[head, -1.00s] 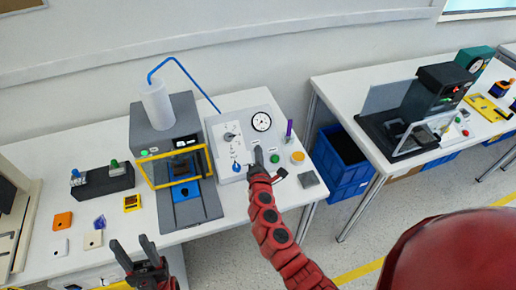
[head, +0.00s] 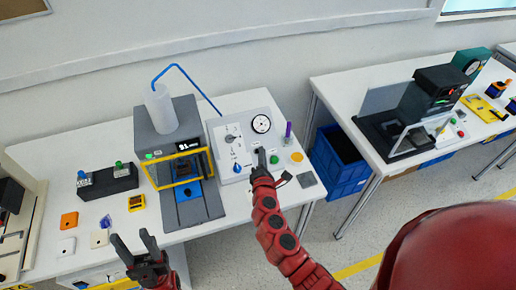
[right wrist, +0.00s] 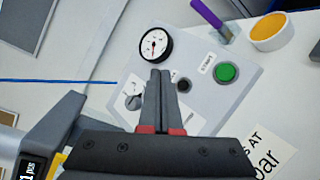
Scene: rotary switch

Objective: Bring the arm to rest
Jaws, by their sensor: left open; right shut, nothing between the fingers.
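A light grey control panel (head: 216,128) stands on the left table with a round dial gauge (head: 261,124), a switch at its upper left (head: 231,138), a blue knob (head: 237,168) and a green button (head: 274,159). My right gripper (head: 261,153) is shut and empty over the panel's middle. In the right wrist view its closed fingers (right wrist: 160,75) point at the panel below the gauge (right wrist: 155,44), left of the green button (right wrist: 225,72), and hide part of the panel. I cannot tell whether they touch it. My left gripper (head: 131,238) is open and empty near the table's front edge.
A dark press machine (head: 181,125) with a yellow frame and white cylinder stands left of the panel. A black switch box (head: 108,182) and small coloured blocks lie further left. Blue crates (head: 349,180) stand in the gap before the right table.

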